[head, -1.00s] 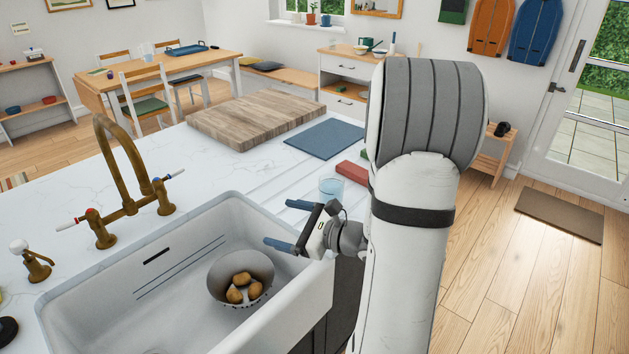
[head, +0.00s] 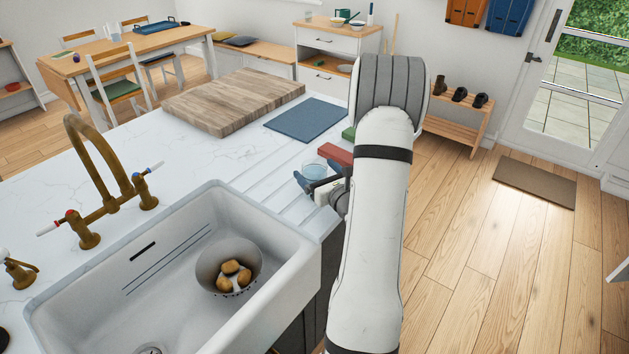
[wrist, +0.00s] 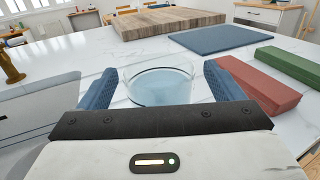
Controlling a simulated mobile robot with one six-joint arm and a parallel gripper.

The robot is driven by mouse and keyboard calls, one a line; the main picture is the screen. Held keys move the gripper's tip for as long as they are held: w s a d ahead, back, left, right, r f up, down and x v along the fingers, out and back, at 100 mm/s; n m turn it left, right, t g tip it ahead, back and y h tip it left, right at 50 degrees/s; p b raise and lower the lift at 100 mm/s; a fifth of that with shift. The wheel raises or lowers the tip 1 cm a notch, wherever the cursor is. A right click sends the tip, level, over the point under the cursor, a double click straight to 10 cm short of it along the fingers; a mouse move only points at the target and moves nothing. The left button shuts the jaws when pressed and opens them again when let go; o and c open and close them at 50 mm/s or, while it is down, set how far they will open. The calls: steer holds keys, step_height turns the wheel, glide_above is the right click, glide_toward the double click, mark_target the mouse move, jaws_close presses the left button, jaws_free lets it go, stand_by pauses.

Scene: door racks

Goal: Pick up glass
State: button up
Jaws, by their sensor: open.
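The glass (wrist: 158,84) is a clear, short tumbler standing upright on the white counter. In the wrist view it is between my gripper's two blue fingers (wrist: 160,88), with a narrow gap visible at each side. In the head view the glass (head: 314,171) is at the right end of the counter, beside the sink's ribbed drainer. My gripper (head: 319,182) is open around it, low near the counter. Its near side and base are partly hidden by the gripper body.
A red block (wrist: 255,84) and a green block (wrist: 291,73) lie just right of the gripper. A blue mat (head: 306,119) and a wooden board (head: 234,101) are behind. The sink (head: 110,277), holding a colander (head: 211,266) of potatoes, is to the left. A brass tap (head: 92,190) stands behind the sink.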

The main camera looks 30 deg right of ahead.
steer(key=shift+w, duration=0.6)
steer(key=c, duration=1.3)
steer(key=shift+c, duration=0.8)
steer(key=shift+r, duration=0.1)
